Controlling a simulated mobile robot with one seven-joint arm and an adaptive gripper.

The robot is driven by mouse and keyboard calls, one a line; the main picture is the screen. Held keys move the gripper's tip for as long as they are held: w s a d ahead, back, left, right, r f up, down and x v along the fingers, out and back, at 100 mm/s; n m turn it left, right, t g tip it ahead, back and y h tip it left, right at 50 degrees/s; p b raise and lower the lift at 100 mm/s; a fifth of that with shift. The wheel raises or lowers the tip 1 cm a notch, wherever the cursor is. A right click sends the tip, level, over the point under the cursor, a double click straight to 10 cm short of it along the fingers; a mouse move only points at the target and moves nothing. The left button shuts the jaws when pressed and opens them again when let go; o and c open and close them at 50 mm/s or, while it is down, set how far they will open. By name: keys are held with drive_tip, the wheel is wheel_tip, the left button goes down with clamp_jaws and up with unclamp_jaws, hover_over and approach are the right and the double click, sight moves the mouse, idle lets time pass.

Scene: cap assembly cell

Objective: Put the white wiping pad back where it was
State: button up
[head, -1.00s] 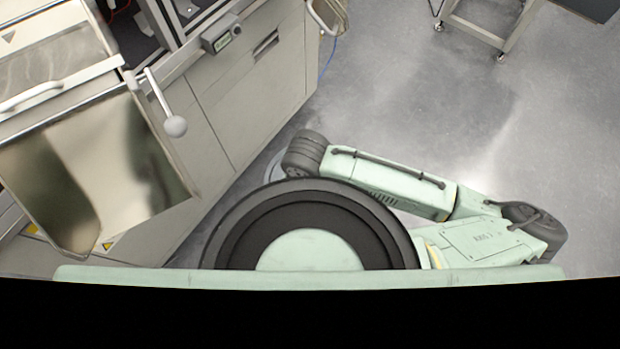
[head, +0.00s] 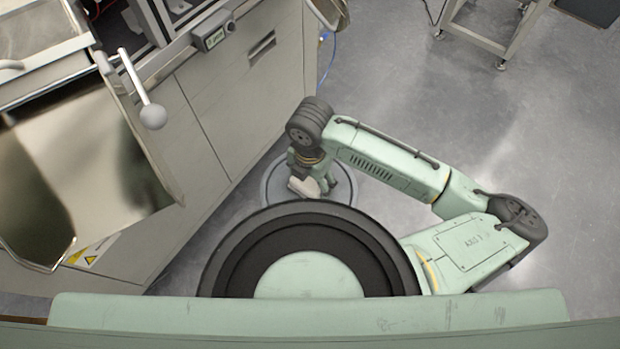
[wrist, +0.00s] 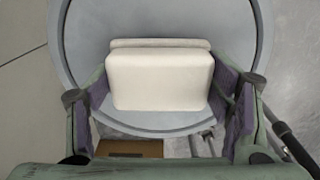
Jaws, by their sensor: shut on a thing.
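The white wiping pad (wrist: 160,80) is a pale block between the two purple-lined fingers of my gripper (wrist: 163,92) in the wrist view. My gripper is shut on it. In the head view my gripper (head: 314,178) hangs low beside the cabinet, with the pad (head: 302,187) showing as a small pale shape at its fingers. A round grey rimmed surface (wrist: 82,72) lies behind the pad in the wrist view. It also shows around the gripper in the head view (head: 344,190). I cannot tell how far the pad is from it.
A grey cabinet (head: 215,110) stands at left, with a shiny open metal tray or lid (head: 95,165) and a ball-ended lever (head: 152,116). A brown piece (wrist: 130,148) shows low in the wrist view. A metal stand (head: 490,30) is at the back. The floor at right is clear.

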sight(310, 180)
drive_tip(key=shift+f, duration=0.3)
drive_tip(key=o, duration=1.5)
wheel_tip(310, 180, up, 12)
drive_tip(key=shift+r+p, duration=0.1)
drive_tip(key=shift+p, duration=0.4)
